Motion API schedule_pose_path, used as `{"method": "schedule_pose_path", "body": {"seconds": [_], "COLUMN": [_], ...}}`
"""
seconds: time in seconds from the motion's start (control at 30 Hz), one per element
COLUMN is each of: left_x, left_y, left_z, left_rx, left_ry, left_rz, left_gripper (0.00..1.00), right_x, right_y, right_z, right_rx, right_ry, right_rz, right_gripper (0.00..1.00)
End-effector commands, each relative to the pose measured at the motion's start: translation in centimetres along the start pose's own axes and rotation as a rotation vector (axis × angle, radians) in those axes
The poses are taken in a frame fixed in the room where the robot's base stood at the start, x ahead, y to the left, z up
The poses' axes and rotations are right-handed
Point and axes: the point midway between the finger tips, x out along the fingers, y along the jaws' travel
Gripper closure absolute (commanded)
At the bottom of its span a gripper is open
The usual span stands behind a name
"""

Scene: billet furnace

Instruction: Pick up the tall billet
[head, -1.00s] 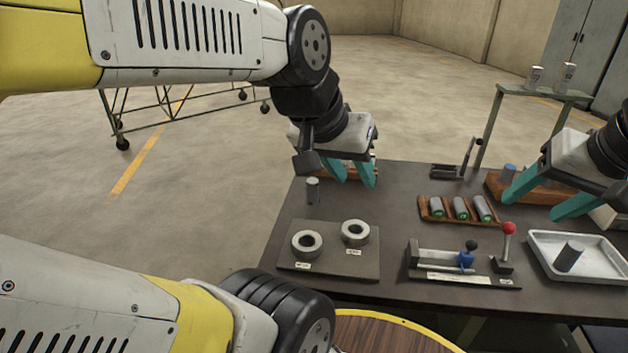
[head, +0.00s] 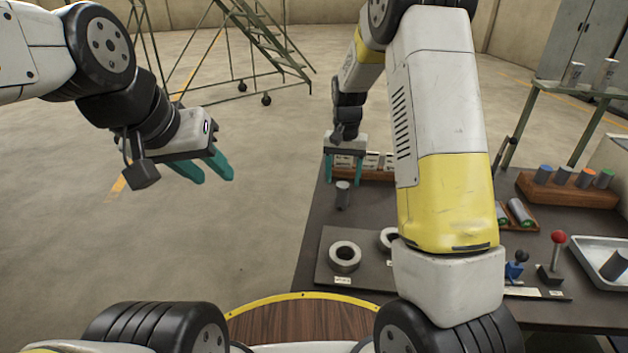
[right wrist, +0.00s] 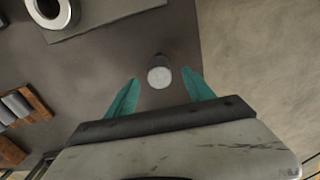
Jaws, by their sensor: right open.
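A grey cylindrical billet (head: 343,195) stands upright near the table's left edge in the head view. I take it to be the tall billet. In the right wrist view its round, pale top (right wrist: 159,77) shows between the fingertips, with a gap on each side. My right gripper (head: 342,183) is open, with its teal fingers pointing down at the billet and nothing held. It also shows in the right wrist view (right wrist: 160,79). My left gripper (head: 216,181) is open and empty, over the floor left of the table.
Rings (head: 345,257) lie on a dark plate (head: 330,272) in front of the billet. A rack with coloured-top billets (head: 570,190), a metal tray (head: 580,262) and a red-knobbed lever (head: 558,240) are at the right. My right arm hides the table's middle.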

Motion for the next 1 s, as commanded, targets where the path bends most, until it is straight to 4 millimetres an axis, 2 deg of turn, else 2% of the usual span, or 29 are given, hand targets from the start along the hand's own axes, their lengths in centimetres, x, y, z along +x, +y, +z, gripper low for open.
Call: {"method": "schedule_pose_path", "body": {"seconds": [0.33, 0.53, 0.67, 0.87, 1.0], "left_x": [0.0, 0.0, 0.0, 0.0, 0.0], "left_y": [0.0, 0.0, 0.0, 0.0, 0.0], "left_z": [0.0, 0.0, 0.0, 0.0, 0.0], "left_rx": [0.0, 0.0, 0.0, 0.0, 0.0], "left_ry": [0.0, 0.0, 0.0, 0.0, 0.0], "left_rz": [0.0, 0.0, 0.0, 0.0, 0.0], "left_gripper": [0.64, 0.64, 0.64, 0.64, 0.64], "right_x": [3.9, 6.9, 7.8, 7.8, 7.8], "right_y": [0.1, 0.2, 0.2, 0.2, 0.2], "right_z": [0.0, -0.1, -0.1, -0.1, -0.1], "right_rx": [0.001, 0.0, 0.0, 0.0, 0.0], "right_ry": [-0.005, -0.005, -0.002, -0.002, -0.002], "right_rz": [0.003, 0.002, 0.001, 0.001, 0.001], "right_gripper": [0.39, 0.39, 0.39, 0.39, 0.62]}}
